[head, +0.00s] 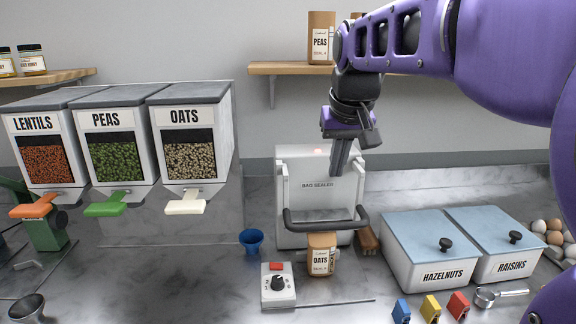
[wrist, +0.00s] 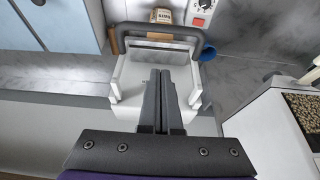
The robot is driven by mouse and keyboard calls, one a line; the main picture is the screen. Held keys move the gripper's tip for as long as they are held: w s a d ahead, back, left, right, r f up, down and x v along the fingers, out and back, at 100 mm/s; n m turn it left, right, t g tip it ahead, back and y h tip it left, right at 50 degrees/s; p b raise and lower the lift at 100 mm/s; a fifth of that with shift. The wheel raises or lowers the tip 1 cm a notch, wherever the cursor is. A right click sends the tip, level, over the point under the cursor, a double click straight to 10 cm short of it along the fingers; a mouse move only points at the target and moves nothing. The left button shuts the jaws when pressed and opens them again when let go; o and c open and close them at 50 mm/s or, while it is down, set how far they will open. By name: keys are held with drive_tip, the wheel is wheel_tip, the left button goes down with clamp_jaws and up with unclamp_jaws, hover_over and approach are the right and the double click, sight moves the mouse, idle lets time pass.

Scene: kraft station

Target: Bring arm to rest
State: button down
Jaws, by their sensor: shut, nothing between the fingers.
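My gripper (head: 340,172) is shut and empty, pointing down in front of the white bag sealer (head: 290,185) in the head view. In the wrist view my gripper (wrist: 158,75) shows its two fingers pressed together, over the sealer (wrist: 125,85). My purple arm reaches in from the right. The sealer's dark bar handle (head: 325,226) is low at its front. A small brown bag labelled oats (head: 320,255) stands upright at the sealer's front, below the handle; its top also shows in the wrist view (wrist: 161,15).
Lentil, pea and oat dispensers (head: 192,205) stand at left. A blue cup (head: 251,240) and a control box with a dial (head: 278,290) are near the sealer. Lidded hazelnut (head: 410,265) and raisin bins (head: 490,262) stand at right. A shelf (head: 275,68) is behind my arm.

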wheel_tip(320, 180, down, 10)
drive_tip(key=b, duration=0.8)
drive_tip(key=shift+f+b, duration=0.15)
drive_tip(key=shift+b, duration=0.2)
